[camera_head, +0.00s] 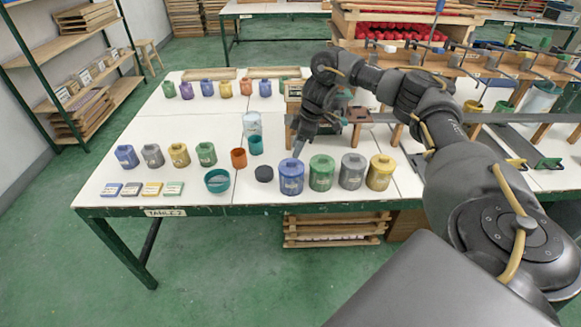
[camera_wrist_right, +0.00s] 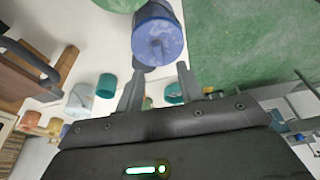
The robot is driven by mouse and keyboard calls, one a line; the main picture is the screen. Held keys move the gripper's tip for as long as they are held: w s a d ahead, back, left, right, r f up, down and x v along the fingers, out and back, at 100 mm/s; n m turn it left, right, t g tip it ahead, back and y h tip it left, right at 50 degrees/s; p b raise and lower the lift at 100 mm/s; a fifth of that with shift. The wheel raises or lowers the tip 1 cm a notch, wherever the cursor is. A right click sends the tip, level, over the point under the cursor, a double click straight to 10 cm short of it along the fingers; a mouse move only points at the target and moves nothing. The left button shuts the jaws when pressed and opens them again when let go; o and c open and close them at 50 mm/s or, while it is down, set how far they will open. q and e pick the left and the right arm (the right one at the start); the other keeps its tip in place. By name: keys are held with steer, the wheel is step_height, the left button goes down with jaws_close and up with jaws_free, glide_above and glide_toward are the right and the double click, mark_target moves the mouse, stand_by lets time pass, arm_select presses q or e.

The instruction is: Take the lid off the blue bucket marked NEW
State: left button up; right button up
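The blue bucket (camera_head: 291,181) stands upright near the table's front edge, first in a row of lidded buckets. Its pale label is too small to read. In the right wrist view the blue bucket (camera_wrist_right: 158,42) shows just beyond the fingertips, its lighter blue round face toward the camera. My right gripper (camera_head: 298,149) reaches down just above and behind the bucket's top. In the wrist view its fingers (camera_wrist_right: 160,72) are apart with nothing between them. Contact with the lid cannot be told. My left gripper is not in view.
A green bucket (camera_head: 321,174), a grey bucket (camera_head: 352,173) and a yellow bucket (camera_head: 380,174) stand right of it. A black disc (camera_head: 264,174) lies close on its left. A teal bowl (camera_head: 217,181) and an orange cup (camera_head: 238,158) are farther left.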

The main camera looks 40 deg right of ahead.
mark_target(292, 161)
steer(key=shift+p+x, duration=0.85)
steer(key=shift+x, duration=2.1)
steer(key=shift+d, duration=0.15)
steer(key=shift+c, duration=0.3)
jaws_close()
